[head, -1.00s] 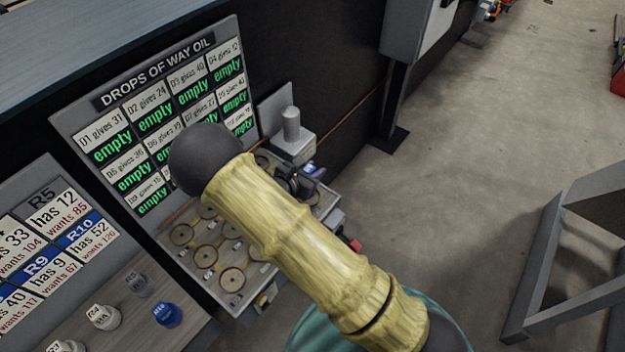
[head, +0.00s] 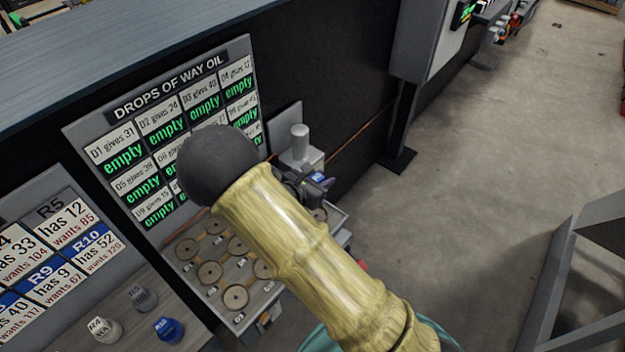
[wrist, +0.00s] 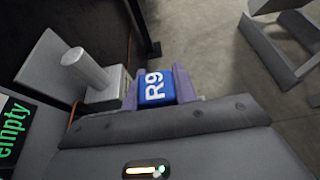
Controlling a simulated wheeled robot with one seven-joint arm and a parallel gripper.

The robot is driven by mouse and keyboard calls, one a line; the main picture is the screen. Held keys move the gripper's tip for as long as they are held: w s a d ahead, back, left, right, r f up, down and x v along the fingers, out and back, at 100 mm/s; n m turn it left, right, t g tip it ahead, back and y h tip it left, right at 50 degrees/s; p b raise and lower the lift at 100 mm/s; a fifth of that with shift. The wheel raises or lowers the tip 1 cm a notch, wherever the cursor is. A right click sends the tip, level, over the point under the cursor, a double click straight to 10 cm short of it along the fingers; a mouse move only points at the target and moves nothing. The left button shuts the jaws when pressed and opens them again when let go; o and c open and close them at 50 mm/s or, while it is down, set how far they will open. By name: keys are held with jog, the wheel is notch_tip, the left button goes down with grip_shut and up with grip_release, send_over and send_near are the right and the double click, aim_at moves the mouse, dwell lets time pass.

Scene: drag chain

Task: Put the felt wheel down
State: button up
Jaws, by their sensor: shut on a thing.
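My gripper (wrist: 157,80) is shut on the felt wheel (wrist: 155,90), which shows as a blue piece with a white R9 on top, between the two purple fingers in the wrist view. The wheel's underside is hidden. In the head view a little blue (head: 318,178) shows at my gripper, beyond my yellow arm, above the far end of the tray with round brown discs (head: 210,272). My arm hides most of the gripper there. I cannot tell whether the wheel touches anything below it.
A grey post on a block (head: 299,145) stands close behind my gripper. The way oil board (head: 165,85) rises behind the tray, its visible entries marked empty. Blue, white and grey capped pieces (head: 168,330) stand on the left shelf. Open floor (head: 480,140) lies to the right.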

jog(key=s+d+r+m+g+h+p, duration=0.1)
jog(key=s+d+r+p, duration=0.2)
jog(key=d+p, duration=0.4)
jog(key=s+d+r+m+g+h+p, duration=0.1)
jog(key=s+d+r+p, duration=0.2)
jog(key=d+p, duration=0.4)
jog(key=shift+s+d+m+g+p, duration=0.3)
jog(key=shift+d+m+p, duration=0.1)
jog(key=shift+p, duration=0.5)
jog(key=shift+a, duration=0.1)
